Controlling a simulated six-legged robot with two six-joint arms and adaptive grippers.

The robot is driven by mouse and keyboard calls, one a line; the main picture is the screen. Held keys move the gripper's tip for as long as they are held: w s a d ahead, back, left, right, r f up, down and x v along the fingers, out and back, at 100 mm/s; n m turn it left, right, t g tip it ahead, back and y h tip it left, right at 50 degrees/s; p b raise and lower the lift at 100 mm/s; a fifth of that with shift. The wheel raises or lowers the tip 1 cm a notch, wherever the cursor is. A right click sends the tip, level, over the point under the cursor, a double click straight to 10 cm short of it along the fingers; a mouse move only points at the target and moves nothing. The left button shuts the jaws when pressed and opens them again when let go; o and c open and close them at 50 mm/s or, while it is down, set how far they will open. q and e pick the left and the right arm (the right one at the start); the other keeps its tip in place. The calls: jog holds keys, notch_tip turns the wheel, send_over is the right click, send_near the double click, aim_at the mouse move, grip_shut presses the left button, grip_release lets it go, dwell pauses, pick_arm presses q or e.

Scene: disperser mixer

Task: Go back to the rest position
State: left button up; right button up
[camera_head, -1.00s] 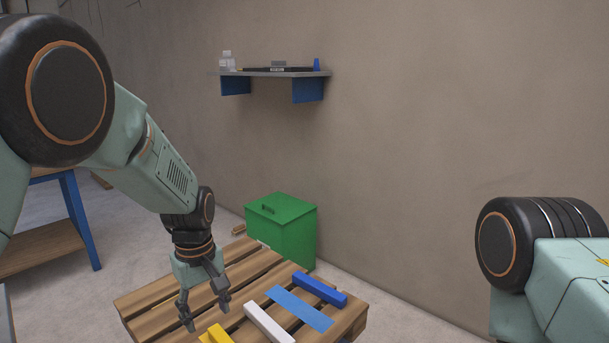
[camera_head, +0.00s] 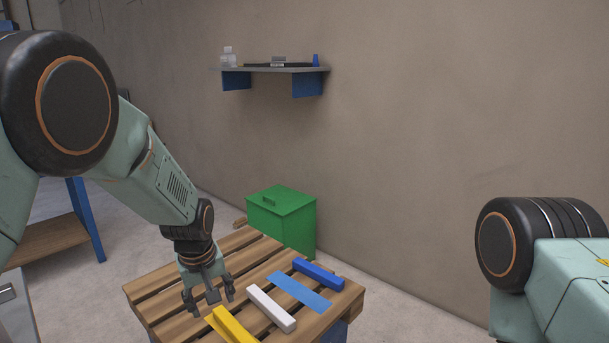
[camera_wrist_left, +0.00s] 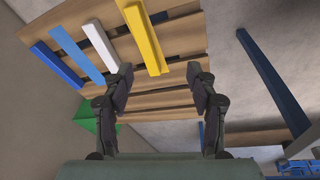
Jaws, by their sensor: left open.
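My left gripper (camera_head: 210,300) is open and empty above the left part of the wooden pallet (camera_head: 147,292), pointing down. In the left wrist view, its two fingers (camera_wrist_left: 160,85) stand apart with nothing between them. A yellow bar (camera_head: 232,327) lies on the pallet just right of the gripper, and it also shows in the left wrist view (camera_wrist_left: 145,35). My right arm shows at the right edge of the head view, but its gripper is out of view.
A white bar (camera_head: 271,308), a flat light-blue strip (camera_head: 300,292) and a blue bar (camera_head: 318,273) lie on the pallet. A green box (camera_head: 283,220) stands behind it by the wall. A shelf (camera_head: 270,69) hangs above. A blue-legged table (camera_head: 45,240) stands at left.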

pick_arm(q)
jog(key=s+a+f+m+t+b, duration=0.25)
jog(key=s+f+m, duration=0.25)
jog(key=s+f, duration=1)
jog(key=s+f+g+b, duration=0.2)
jog(key=s+f, duration=0.3)
jog(key=s, duration=0.8)
jog(key=s+a+f+g+b, duration=0.1)
jog(key=s+f, duration=0.5)
jog(key=s, duration=0.7)
jog(key=shift+a+f+m+g+b, duration=0.2)
jog(key=shift+m+g+b, duration=0.2)
jog(key=shift+g+b, duration=0.5)
jog(key=shift+w, duration=0.1)
